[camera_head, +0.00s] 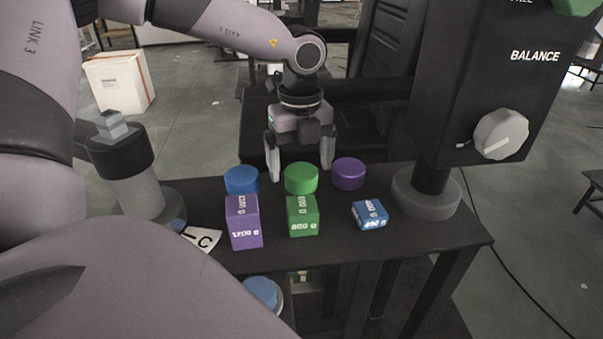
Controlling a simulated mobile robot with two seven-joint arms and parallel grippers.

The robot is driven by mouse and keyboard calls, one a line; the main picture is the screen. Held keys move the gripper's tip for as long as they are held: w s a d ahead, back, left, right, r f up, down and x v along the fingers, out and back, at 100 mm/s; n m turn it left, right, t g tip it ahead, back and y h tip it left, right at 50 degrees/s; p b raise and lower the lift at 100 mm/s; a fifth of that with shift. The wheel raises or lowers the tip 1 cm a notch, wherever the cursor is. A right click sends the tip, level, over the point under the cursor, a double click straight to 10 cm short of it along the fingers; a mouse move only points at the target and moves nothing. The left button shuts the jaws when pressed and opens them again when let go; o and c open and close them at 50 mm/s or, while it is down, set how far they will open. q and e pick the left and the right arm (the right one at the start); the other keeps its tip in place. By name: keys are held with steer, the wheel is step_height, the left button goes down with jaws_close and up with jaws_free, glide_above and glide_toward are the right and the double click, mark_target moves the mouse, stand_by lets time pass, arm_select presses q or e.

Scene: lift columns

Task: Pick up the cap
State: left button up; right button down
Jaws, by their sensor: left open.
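Three short round cap-like cylinders stand in a row on the dark table (455,232): a blue one (241,180), a green one (301,179) and a purple one (348,174). I cannot tell which of them is the cap. My left gripper (301,170) points down with its fingers spread, just behind and above the green cylinder. Nothing shows between its fingers. The picture does not show clearly how far the fingertips are from the green cylinder. My right gripper is out of view.
In front of the cylinders stand a purple block (243,222), a green block (302,216) and a small blue block (370,214). A black balance box (480,80) on a grey round foot (427,205) stands at the right. A white card (203,240) lies at the left.

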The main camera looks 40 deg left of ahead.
mark_target(301, 171)
arm_select(q)
steer(key=shift+f, duration=0.35)
steer(key=c, duration=1.1)
steer(key=shift+r, duration=0.15)
steer(key=shift+c, duration=0.2)
step_height(301, 171, up, 22)
steer(key=p, duration=0.3)
